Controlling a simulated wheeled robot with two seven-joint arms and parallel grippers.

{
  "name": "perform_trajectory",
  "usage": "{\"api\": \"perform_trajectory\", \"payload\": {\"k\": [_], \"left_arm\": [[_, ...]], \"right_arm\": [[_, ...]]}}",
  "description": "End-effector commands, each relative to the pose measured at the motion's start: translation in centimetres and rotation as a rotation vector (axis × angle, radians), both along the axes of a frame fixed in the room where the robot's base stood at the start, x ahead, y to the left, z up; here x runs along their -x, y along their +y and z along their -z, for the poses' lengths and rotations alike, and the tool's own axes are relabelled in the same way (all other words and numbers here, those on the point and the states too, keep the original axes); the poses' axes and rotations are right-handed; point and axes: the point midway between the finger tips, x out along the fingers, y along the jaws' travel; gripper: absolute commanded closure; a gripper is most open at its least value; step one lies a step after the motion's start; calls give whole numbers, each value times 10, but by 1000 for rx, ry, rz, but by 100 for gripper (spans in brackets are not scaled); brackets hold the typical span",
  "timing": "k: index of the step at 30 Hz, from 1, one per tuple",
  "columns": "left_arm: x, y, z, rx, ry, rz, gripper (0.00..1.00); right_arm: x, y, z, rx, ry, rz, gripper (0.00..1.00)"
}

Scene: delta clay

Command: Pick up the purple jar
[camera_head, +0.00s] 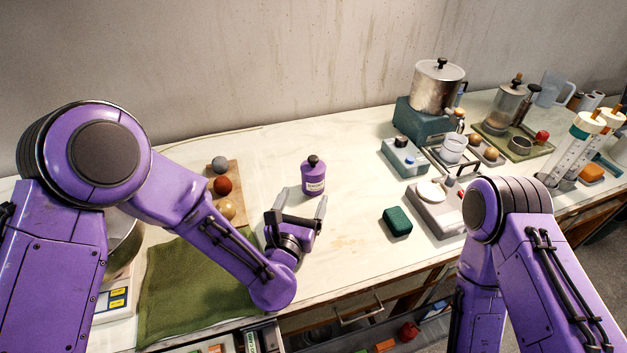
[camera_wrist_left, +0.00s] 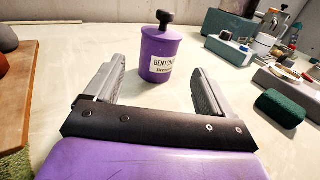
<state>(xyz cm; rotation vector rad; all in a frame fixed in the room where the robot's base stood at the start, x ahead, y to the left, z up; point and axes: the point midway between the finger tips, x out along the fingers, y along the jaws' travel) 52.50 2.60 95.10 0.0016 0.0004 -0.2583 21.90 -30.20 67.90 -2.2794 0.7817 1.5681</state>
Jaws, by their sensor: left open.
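The purple jar (camera_head: 313,177) stands upright on the pale worktop, with a black knob on its lid and a white label. In the left wrist view the jar (camera_wrist_left: 159,55) stands ahead of the fingers, roughly between their lines. My left gripper (camera_head: 298,203) is open and empty, on the near side of the jar, with its fingers pointing toward it. In the wrist view the left gripper's fingers (camera_wrist_left: 160,85) are spread apart, with bare worktop between them. My right arm comes in at the right, but its gripper is not in view.
A wooden board (camera_head: 238,196) with several balls lies left of the jar, beside a green cloth (camera_head: 185,290). A dark green block (camera_head: 397,222) sits to the right. Scales (camera_head: 436,212), a steel pot (camera_head: 438,88) and other apparatus stand farther right. The worktop around the jar is clear.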

Motion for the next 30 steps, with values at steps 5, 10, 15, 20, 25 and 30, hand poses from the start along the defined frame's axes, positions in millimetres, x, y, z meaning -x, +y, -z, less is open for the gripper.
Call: {"api": "perform_trajectory", "payload": {"k": [5,10,15,20,25,30], "left_arm": [[-19,-5,-2,2,-3,-1,17],[-50,-13,-4,1,-3,-1,17],[-71,-19,-2,-1,-1,0,17],[-73,-19,0,1,0,0,17],[-73,-19,0,1,0,-1,49],[-73,-19,-1,1,-1,-1,81]], "right_arm": [[0,0,-8,0,0,0,17],[0,0,-21,0,0,0,17],[0,0,-25,0,0,0,17],[0,0,-24,0,0,0,17],[0,0,-24,0,0,0,17],[0,0,-24,0,0,0,17]]}}
